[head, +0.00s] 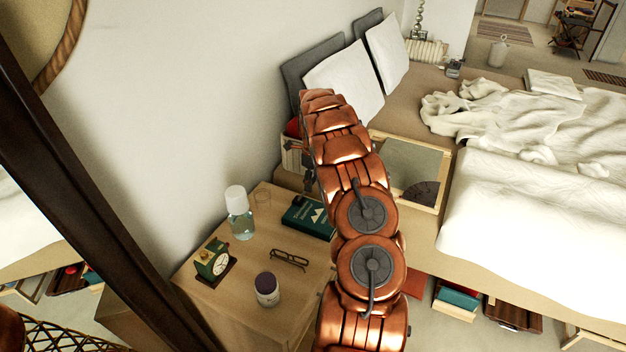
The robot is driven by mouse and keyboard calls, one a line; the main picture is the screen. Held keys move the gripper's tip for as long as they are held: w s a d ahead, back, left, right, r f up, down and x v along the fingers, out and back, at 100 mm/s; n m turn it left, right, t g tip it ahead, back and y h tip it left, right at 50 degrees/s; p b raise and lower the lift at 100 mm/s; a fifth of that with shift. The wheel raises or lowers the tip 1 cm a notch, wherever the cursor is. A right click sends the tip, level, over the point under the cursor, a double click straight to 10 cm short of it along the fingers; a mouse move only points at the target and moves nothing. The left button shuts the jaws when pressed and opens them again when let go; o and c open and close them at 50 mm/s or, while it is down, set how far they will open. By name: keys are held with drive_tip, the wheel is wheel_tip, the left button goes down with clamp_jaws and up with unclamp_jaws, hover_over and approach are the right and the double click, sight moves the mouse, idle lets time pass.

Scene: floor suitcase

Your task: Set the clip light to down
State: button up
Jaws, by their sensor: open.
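I cannot make out a clip light for certain in the head view; my copper arm covers the middle of the picture. Small dark parts of my gripper (298,162) show just left of the arm, by the headboard end of the bed and above the nightstand. The gripper is mostly hidden behind the arm. It looks open, and I see nothing held in it.
The nightstand (232,302) holds a clock (213,261), a bottle (239,215), a jar (267,290), glasses (289,259) and a green book (307,217). A bed (520,205) with white bedding is at right. A dark mirror frame (75,165) stands left.

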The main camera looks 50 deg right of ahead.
clamp_jaws()
idle(0.5)
